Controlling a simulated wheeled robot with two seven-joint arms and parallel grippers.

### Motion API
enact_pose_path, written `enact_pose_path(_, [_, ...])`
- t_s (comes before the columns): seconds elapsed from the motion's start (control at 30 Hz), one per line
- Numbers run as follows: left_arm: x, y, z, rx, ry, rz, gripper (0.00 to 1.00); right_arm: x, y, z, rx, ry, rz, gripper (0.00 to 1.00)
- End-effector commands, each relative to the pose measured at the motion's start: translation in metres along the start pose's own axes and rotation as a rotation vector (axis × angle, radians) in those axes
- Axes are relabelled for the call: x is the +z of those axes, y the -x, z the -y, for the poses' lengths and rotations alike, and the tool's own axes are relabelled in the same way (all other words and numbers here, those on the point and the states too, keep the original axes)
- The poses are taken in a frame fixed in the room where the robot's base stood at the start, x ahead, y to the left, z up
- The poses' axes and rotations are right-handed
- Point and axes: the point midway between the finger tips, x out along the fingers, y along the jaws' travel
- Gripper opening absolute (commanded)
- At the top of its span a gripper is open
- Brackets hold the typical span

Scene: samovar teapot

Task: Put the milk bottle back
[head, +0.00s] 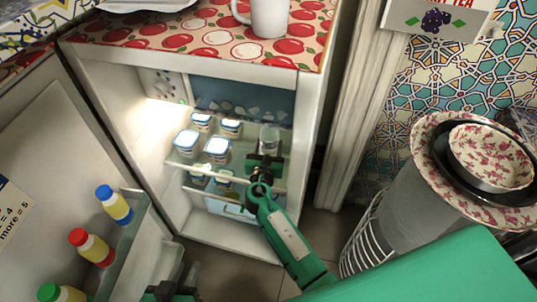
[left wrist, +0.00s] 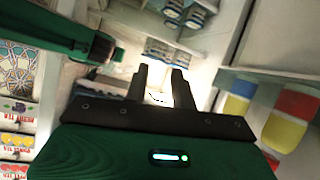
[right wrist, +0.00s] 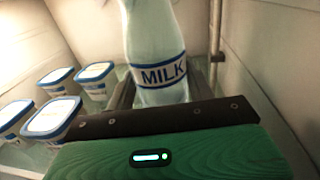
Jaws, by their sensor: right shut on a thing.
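The milk bottle (head: 269,138) is upright inside the open fridge (head: 308,110), at the right of the upper visible shelf (head: 187,160). In the right wrist view the clear bottle (right wrist: 158,74) has a blue MILK label. My right gripper (head: 264,160) reaches into the fridge and is shut on the bottle, with a finger on each side. The bottle's base is hidden behind the gripper, so I cannot tell whether it touches the shelf. My left gripper (head: 170,290) is low by the fridge door; its fingers (left wrist: 160,82) are apart and empty.
Several white-and-blue tubs (head: 216,149) stand left of the bottle. The open door (head: 60,150) at left holds bottles with blue, red (head: 90,246) and green caps. A white mug (head: 268,16) stands on top of the fridge. Stacked bowls (head: 490,155) are at right.

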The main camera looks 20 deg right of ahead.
Motion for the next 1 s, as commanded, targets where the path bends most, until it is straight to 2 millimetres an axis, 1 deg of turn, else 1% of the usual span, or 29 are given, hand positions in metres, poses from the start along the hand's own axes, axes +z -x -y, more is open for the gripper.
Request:
enact_pose_path(0.07, [0.001, -0.001, -0.001, 0.004, 0.001, -0.010, 0.26, -0.002, -0.002, 0.000, 0.000, 0.000, 0.001, 0.21])
enact_pose_path(0.27, [-0.001, -0.005, -0.013, 0.033, 0.015, -0.109, 0.26, -0.021, -0.001, 0.000, 0.000, 0.002, 0.001, 0.21])
enact_pose_path(0.43, [-0.013, -0.006, -0.016, 0.042, 0.018, -0.207, 0.26, -0.032, -0.001, 0.000, -0.001, 0.001, 0.002, 0.21])
enact_pose_path(0.57, [-0.018, -0.005, -0.017, 0.045, 0.020, -0.236, 0.26, -0.034, -0.001, 0.000, -0.001, 0.000, 0.002, 0.21])
enact_pose_path(0.83, [-0.019, -0.005, -0.017, 0.044, 0.019, -0.239, 0.26, -0.034, -0.001, 0.000, -0.001, 0.000, 0.002, 0.21])
enact_pose_path(1.0, [-0.023, -0.006, -0.016, 0.042, 0.017, -0.259, 0.26, -0.036, -0.001, 0.000, -0.001, 0.000, 0.002, 0.21])
